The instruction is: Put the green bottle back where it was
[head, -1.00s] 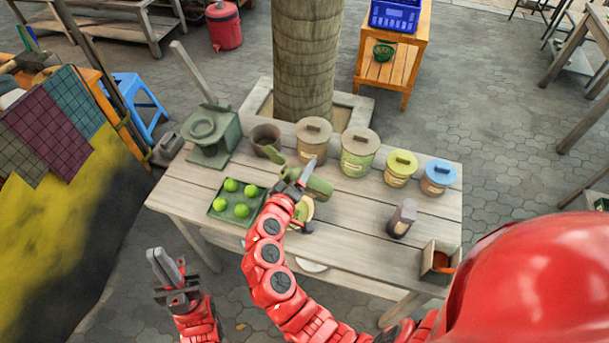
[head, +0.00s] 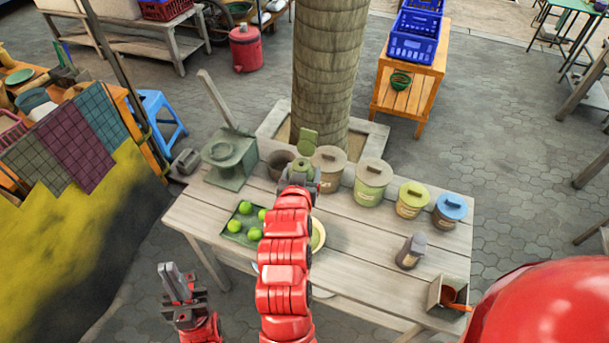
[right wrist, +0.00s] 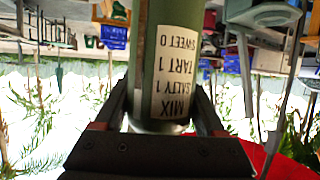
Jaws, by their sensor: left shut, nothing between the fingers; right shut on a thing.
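My right gripper (head: 300,184) reaches over the table and is shut on the green bottle (head: 302,166), which it partly hides. In the right wrist view the bottle (right wrist: 160,18) stands between both fingers. Its white label (right wrist: 174,70) reads MIX, SALTY 1, TART 1, SWEET 0. That picture is upside down, so the bottle looks about upright. I cannot tell whether it touches the table. My left gripper (head: 178,286) is shut and empty, off the table at the lower left.
A dark pot (head: 279,161) and a brown-lidded canister (head: 328,168) stand close to the bottle. Further right are green-, yellow- and blue-lidded canisters (head: 371,182). A tray (head: 233,238) of green fruit and a grey-green mortar (head: 231,162) are left. The table's front middle (head: 360,250) is clear.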

